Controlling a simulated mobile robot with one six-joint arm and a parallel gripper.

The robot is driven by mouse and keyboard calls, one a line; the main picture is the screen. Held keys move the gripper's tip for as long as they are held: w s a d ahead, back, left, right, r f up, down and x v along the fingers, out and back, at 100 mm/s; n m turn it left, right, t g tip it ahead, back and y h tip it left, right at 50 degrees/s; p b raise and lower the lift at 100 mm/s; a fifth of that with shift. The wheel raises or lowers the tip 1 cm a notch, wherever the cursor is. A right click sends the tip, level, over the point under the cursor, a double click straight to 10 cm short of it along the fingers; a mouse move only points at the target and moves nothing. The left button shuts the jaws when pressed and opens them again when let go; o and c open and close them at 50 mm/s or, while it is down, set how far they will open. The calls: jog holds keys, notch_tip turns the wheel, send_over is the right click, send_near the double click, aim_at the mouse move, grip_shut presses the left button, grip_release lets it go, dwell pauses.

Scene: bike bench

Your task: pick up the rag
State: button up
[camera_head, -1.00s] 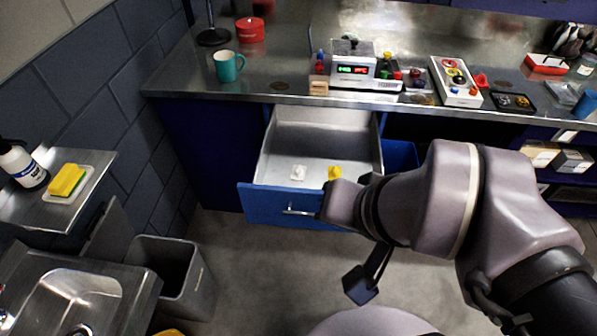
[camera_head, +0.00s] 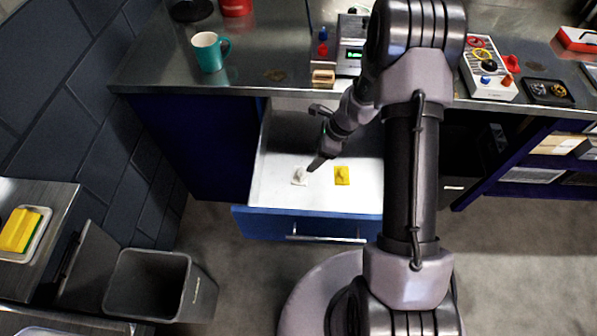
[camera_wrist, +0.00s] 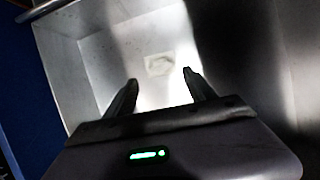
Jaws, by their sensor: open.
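A small crumpled white cloth (camera_head: 299,176), which looks like the rag, lies in the open drawer (camera_head: 318,199). A small yellow cloth-like piece (camera_head: 342,175) lies to its right. My gripper (camera_head: 316,163) reaches down into the drawer, close to the white cloth's upper right. In the wrist view the two fingers of my gripper (camera_wrist: 160,76) are apart with nothing between them. A pale cloth (camera_wrist: 159,64) shows on the drawer floor beyond the fingertips, roughly in line with the gap; bright light washes it out. The yellow piece does not show there.
The drawer's blue front (camera_head: 290,225) and its side walls bound the space around my gripper. The bench top (camera_head: 265,76) above holds a teal mug (camera_head: 209,52) and a wooden block (camera_head: 323,77). A grey bin (camera_head: 160,285) stands at lower left.

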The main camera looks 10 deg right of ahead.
jog(key=b, duration=0.2)
send_over(301, 172)
jog(key=d, duration=0.2)
jog(key=f, duration=0.4)
jog(key=shift+s+f, duration=0.3)
jog(key=b+x, duration=0.2)
jog(key=x, duration=0.3)
jog(key=shift+f+b, duration=0.15)
jog(key=shift+b, duration=0.15)
grip_shut()
